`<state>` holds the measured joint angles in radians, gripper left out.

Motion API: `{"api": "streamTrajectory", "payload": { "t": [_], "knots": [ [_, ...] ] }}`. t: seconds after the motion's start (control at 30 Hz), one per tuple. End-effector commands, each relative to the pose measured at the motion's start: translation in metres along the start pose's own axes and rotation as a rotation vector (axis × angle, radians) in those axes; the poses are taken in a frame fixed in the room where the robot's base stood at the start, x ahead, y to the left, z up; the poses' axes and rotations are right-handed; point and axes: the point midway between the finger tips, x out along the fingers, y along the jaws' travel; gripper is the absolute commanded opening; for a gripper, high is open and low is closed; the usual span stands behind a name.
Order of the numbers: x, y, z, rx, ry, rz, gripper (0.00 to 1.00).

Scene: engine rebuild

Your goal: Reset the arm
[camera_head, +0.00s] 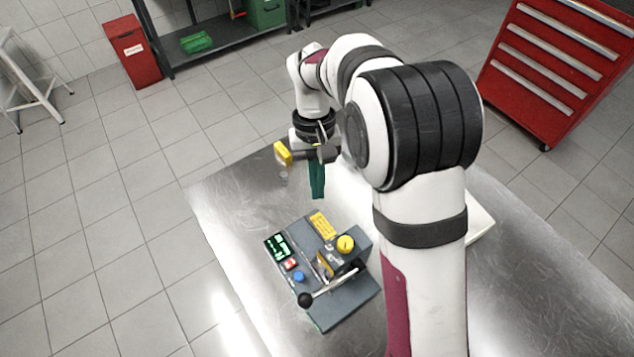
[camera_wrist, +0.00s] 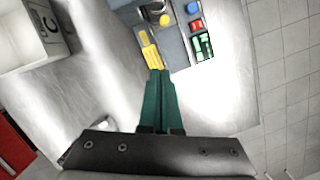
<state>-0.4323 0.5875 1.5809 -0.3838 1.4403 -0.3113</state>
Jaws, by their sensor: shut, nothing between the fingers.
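My gripper (camera_head: 317,197) has long dark green fingers that point down above the metal table (camera_head: 225,195), near its far edge. In the wrist view my gripper (camera_wrist: 161,72) has its two fingers together, with nothing between them. The fingers hang on the far side of a grey machine (camera_head: 350,295) and appear apart from it. My white arm covers much of the right half of the head view and hides part of the table.
The machine has a black-knobbed lever (camera_head: 305,299), a yellow knob (camera_head: 345,243) and a green display (camera_head: 278,246). A white bin (camera_wrist: 30,45) stands beside it, mostly behind my arm in the head view. A red tool cabinet (camera_head: 555,65) stands on the floor. The table's left part is clear.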

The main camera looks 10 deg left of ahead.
Motion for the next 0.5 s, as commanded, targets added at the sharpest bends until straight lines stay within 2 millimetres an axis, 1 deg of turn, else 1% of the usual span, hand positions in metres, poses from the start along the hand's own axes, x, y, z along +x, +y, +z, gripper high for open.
{"api": "streamTrajectory", "payload": {
  "t": [0.43, 0.5],
  "knots": [
    [-0.0016, -0.0001, 0.0002, 0.000, 0.000, 0.000, 0.00],
    [-0.0056, 0.0031, 0.0045, 0.014, 0.004, -0.005, 0.00]
  ]
}}
